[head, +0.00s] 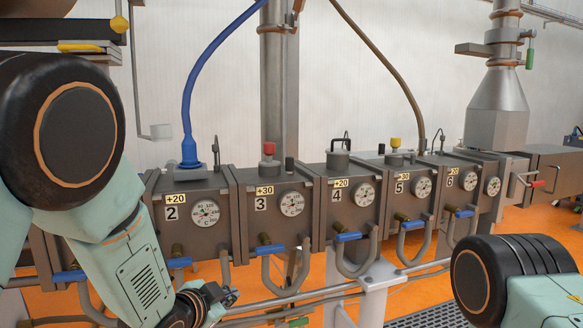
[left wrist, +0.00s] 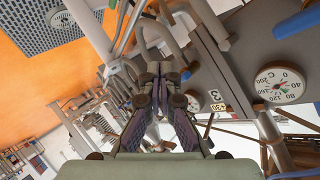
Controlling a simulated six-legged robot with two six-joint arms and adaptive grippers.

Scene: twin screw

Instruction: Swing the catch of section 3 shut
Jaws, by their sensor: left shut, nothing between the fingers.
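Section 3 (head: 275,225) is a grey box with a "3" label and a round dial, in the middle-left of the row in the head view. Below its front edge is a blue-gripped catch (head: 268,250), with a grey curved bar (head: 280,288) hanging under it. My left gripper (head: 229,295) is below and left of this catch, apart from it in the head view. In the left wrist view its fingers (left wrist: 163,72) are together and empty. The "3" label (left wrist: 213,97) shows upside down beside them, with a small blue piece partly hidden near the fingertips. My right gripper is out of view.
Section 2 (head: 200,218) stands to the left and section 4 (head: 350,200) to the right, each with a similar blue handle. A horizontal pipe (head: 330,287) runs below the row. My right arm fills the lower right corner.

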